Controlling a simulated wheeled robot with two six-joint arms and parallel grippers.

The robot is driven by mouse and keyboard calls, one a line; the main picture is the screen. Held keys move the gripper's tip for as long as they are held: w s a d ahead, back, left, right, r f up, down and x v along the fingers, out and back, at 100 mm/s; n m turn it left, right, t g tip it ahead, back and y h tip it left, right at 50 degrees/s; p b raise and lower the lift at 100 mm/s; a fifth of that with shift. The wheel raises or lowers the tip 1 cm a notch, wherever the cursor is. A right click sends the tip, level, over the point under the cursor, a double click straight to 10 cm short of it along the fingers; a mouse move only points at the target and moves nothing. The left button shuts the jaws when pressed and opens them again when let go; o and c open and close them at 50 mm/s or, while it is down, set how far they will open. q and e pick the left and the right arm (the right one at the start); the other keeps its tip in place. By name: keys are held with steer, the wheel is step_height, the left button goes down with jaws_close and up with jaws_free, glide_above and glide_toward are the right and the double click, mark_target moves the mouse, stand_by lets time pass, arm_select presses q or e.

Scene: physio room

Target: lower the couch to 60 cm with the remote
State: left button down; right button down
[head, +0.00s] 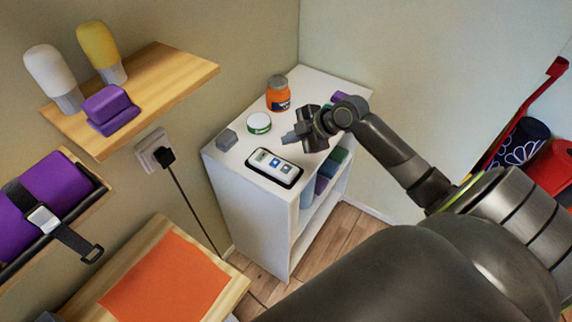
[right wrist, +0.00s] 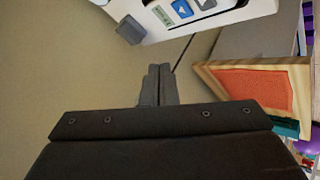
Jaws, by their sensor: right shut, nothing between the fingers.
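The remote (head: 274,168) is a white handset with a dark edge, a small display and blue and grey buttons. It lies flat on top of the white cabinet (head: 228,172), near its front edge. Part of it shows at the top of the right wrist view (right wrist: 186,10); its display is too small to read. My right gripper (head: 290,137) is shut and empty, above the cabinet top and just beyond the remote, apart from it. Its closed fingers (right wrist: 157,86) point towards the remote's side of the cabinet. I cannot make out the couch. My left gripper is out of view.
An orange jar (head: 278,94), a white tub with a green label (head: 259,123) and a grey block (head: 227,140) stand near the gripper. A wall shelf (head: 175,85) with bottles is at left. A cable (head: 192,205) hangs beside the cabinet.

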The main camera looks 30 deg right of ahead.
mark_target(290, 169)
steer(key=shift+f+b, duration=3.5)
steer(key=shift+f, duration=0.9)
steer(key=shift+f+b, duration=0.35)
steer(key=shift+f, duration=0.05)
